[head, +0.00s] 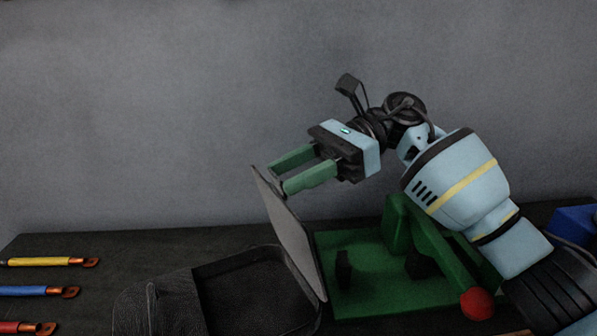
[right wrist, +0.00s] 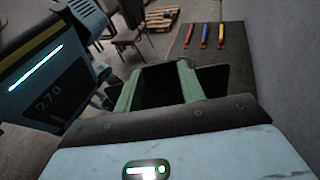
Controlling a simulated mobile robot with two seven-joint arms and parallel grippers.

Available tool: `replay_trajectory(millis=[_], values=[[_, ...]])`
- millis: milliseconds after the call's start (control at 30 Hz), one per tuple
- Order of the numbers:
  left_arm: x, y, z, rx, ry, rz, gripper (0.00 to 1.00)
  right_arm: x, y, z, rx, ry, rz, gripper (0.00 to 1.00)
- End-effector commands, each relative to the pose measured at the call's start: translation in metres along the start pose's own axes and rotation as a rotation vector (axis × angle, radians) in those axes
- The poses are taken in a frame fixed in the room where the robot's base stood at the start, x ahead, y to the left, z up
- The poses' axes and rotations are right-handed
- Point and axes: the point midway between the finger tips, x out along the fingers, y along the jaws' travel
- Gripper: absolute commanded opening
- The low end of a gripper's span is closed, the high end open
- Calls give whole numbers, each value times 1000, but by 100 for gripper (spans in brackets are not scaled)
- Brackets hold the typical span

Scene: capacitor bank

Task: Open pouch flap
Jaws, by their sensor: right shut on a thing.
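The black pouch (head: 178,300) lies on the dark bench at the bottom middle of the head view. Its flap (head: 290,235) stands up steeply on the pouch's right side, so the dark inside shows. My right gripper (head: 278,178) is shut on the flap's upper edge, with its green fingers reaching in from the right. In the right wrist view my right gripper (right wrist: 157,78) shows its two green fingers with a dark surface between them. The pouch's lower part is cut off by the head view's bottom edge. My left gripper is not in view.
Yellow (head: 40,262), blue (head: 30,291) and red (head: 18,327) cables with copper lugs lie at the left. A green fixture (head: 375,285) with a red knob (head: 477,304) stands right of the pouch. A blue box (head: 575,223) sits far right. A grey wall (head: 150,120) rises behind.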

Motion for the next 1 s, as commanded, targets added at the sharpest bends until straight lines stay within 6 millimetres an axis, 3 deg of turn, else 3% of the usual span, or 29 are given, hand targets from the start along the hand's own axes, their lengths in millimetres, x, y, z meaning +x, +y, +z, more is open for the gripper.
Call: replay_trajectory(millis=[1000], values=[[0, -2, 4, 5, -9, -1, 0, 1, 0, -2, 2, 2, 4, 0]])
